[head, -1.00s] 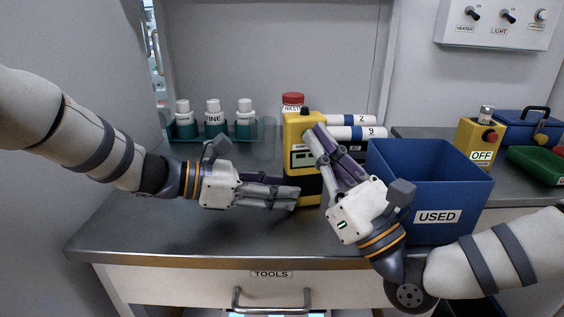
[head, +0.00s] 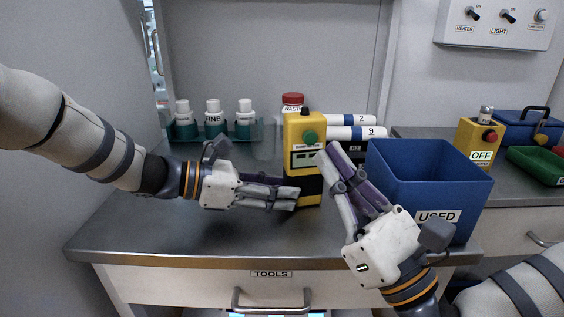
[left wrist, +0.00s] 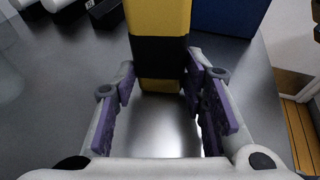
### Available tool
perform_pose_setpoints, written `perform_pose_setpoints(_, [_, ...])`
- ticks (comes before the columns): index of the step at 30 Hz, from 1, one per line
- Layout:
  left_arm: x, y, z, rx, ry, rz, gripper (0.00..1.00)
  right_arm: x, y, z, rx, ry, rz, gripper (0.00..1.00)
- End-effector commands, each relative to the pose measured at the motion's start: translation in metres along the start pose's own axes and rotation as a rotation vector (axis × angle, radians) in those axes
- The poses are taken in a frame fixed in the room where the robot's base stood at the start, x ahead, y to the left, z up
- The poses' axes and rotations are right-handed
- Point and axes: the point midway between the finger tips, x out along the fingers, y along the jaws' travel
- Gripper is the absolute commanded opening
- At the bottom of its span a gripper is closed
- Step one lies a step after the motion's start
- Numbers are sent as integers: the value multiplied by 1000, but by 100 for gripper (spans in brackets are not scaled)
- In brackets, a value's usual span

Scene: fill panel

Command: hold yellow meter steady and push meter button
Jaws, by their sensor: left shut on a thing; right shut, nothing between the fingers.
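The yellow meter (head: 303,158) stands upright on the steel counter, with a black band low down and a green round button (head: 310,137) near its top. My left gripper (head: 296,194) is shut on the meter's lower part from the left. In the left wrist view the meter (left wrist: 160,50) sits between the two purple finger pads (left wrist: 160,90). My right gripper (head: 328,150) is shut and empty, its fingertips just right of the meter's upper part, below and right of the button. The button is uncovered. Whether the right fingertips touch the meter's side cannot be told.
A blue USED bin (head: 430,180) stands right of the meter, close behind my right gripper. White rolls (head: 350,121) and a red-capped waste bottle (head: 293,101) are behind. White-capped bottles (head: 214,122) stand at the back left. The front left counter (head: 150,225) is clear.

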Motion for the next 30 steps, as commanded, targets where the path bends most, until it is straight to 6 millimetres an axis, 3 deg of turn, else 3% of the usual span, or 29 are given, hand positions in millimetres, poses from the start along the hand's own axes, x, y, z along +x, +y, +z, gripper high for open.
perform_pose_setpoints(7, [0,0,0,-1,0,0,23,0,0,0,0,0,0,0])
perform_pose_setpoints(8, [0,0,0,-1,0,0,46,0,0,0,0,0,0,0])
perform_pose_setpoints(10, [0,0,0,-1,0,0,61,0,0,0,0,0,0,0])
perform_pose_setpoints(20, [-3,1,0,0,-1,1,62,0,0,0,0,0,1,0])
perform_pose_setpoints(30, [-67,1,1,-1,-2,3,62,0,0,0,0,0,0,0])
